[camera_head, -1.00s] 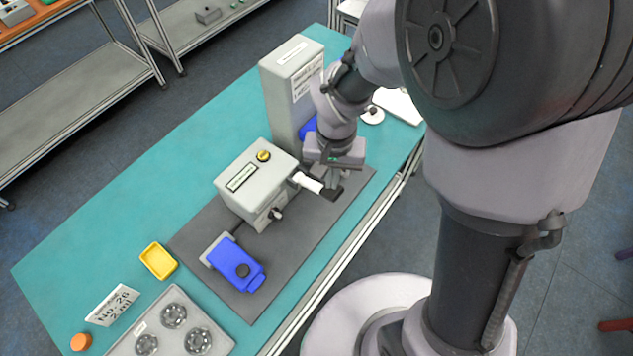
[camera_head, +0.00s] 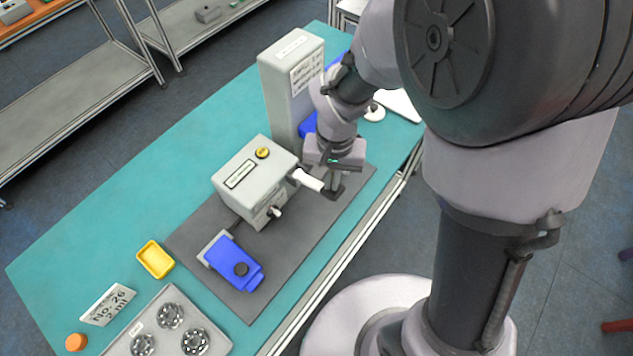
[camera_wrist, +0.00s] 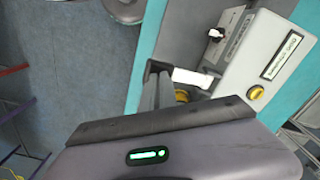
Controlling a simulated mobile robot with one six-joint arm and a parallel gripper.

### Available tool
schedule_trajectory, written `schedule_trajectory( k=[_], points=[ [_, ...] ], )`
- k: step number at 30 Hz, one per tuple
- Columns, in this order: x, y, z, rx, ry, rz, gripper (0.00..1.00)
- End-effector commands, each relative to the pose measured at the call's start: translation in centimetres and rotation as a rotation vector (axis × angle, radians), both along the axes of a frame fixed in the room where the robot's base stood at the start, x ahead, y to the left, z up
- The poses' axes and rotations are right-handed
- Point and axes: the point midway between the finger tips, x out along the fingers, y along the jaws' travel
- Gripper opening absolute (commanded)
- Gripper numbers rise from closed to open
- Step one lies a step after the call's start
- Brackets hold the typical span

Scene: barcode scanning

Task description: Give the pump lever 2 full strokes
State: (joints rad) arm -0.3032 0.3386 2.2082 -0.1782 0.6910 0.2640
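A grey box-shaped pump unit (camera_head: 250,188) with a yellow button on top stands on the dark mat. A white lever handle (camera_head: 308,180) sticks out of its right side; it also shows in the wrist view (camera_wrist: 192,78). My gripper (camera_head: 333,191) is at the lever's outer end, its dark fingertips at or against that end. In the wrist view my fingertips (camera_wrist: 158,69) lie close together beside the white handle. Whether they close around it is hidden.
A blue device (camera_head: 234,262) lies on the mat (camera_head: 200,232) in front of the pump. A tall grey cabinet (camera_head: 290,90) stands close behind my gripper. A yellow tray (camera_head: 155,260) and a grey plate with round parts (camera_head: 165,335) are at the left front.

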Motion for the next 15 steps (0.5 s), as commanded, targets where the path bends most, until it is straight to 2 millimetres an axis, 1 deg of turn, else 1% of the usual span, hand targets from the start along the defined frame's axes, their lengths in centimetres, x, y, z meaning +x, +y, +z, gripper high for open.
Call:
schedule_trajectory(
  k=[1, 15],
  points=[
    [0.0, 0.0, -0.8, 0.000, 0.000, 0.000, 0.00],
    [0.0, 0.0, -4.6, 0.000, -0.001, 0.000, 0.00]
  ],
)
